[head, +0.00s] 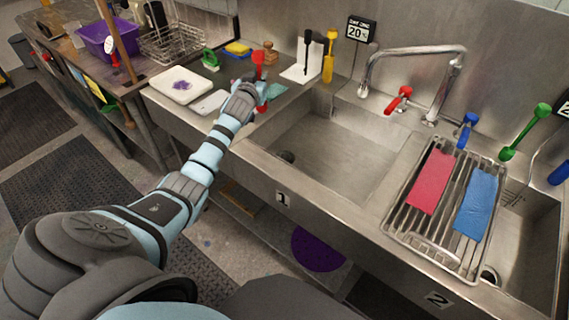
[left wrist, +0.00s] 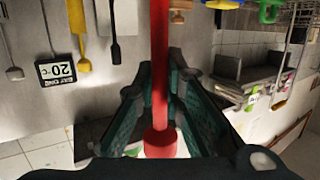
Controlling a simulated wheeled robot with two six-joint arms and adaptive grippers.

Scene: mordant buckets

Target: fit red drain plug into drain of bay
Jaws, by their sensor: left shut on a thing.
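The red drain plug (head: 259,63) stands up out of my left gripper (head: 246,92), above the ledge left of the sink. In the left wrist view the plug (left wrist: 160,75) is a long red stem with a wider round end, between the fingers of my left gripper (left wrist: 162,125), which is shut on it. The bay marked 1 (head: 345,165) is an empty steel basin to the right of the gripper. Its dark round drain (head: 287,157) shows open near the left front of the floor. My right gripper is not in view.
A rack (head: 402,222) with red and blue cloths lies over the bay marked 2, whose drain (head: 489,275) partly shows. The tap (head: 415,52) arches behind the bays. A white tray (head: 180,85), a yellow tool (head: 328,60) and a green tool (head: 525,133) stand around the sink.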

